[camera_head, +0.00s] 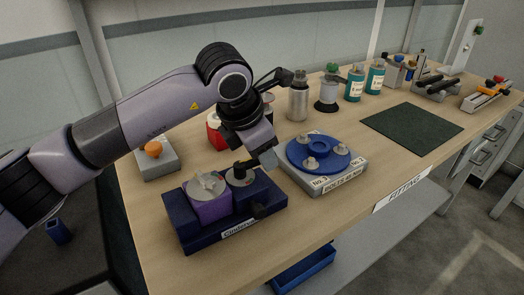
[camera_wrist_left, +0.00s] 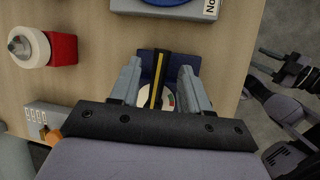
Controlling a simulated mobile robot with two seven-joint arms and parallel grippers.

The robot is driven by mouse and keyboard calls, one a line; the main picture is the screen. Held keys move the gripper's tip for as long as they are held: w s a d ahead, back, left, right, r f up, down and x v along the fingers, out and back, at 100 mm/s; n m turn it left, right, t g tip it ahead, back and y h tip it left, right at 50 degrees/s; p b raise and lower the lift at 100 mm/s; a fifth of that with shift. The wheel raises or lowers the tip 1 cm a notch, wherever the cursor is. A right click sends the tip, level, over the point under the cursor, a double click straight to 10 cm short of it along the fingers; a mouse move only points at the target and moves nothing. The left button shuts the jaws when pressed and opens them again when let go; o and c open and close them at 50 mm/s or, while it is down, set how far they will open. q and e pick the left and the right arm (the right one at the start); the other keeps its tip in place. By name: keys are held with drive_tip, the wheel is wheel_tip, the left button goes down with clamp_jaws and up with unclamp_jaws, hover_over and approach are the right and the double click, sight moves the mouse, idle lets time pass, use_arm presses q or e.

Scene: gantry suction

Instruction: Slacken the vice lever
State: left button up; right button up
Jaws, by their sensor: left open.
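The clamping fixture, a dark blue block (camera_head: 190,238) with a front label, stands at the near left of the bench in the head view. It carries a purple block (camera_head: 212,210) with a grey knob and, beside it, a grey round dial (camera_head: 240,180). In the left wrist view a black lever with a yellow stripe (camera_wrist_left: 158,80) rises over the pale dial (camera_wrist_left: 152,98). My left gripper (camera_head: 257,162) is open above the fixture. Its fingers (camera_wrist_left: 160,68) are on either side of the lever; whether they touch it I cannot tell.
A blue round plate with pegs on a grey base (camera_head: 325,183) stands close right of the fixture. A red container (camera_head: 215,132) and a grey box with an orange button (camera_head: 158,160) are behind. A green mat (camera_head: 411,130) lies clear to the right.

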use_arm(q)
drive_tip(key=v, duration=0.6)
drive_tip(key=shift+r+b, duration=0.2)
drive_tip(key=shift+b, duration=0.1)
drive_tip(key=shift+s+a, duration=0.15)
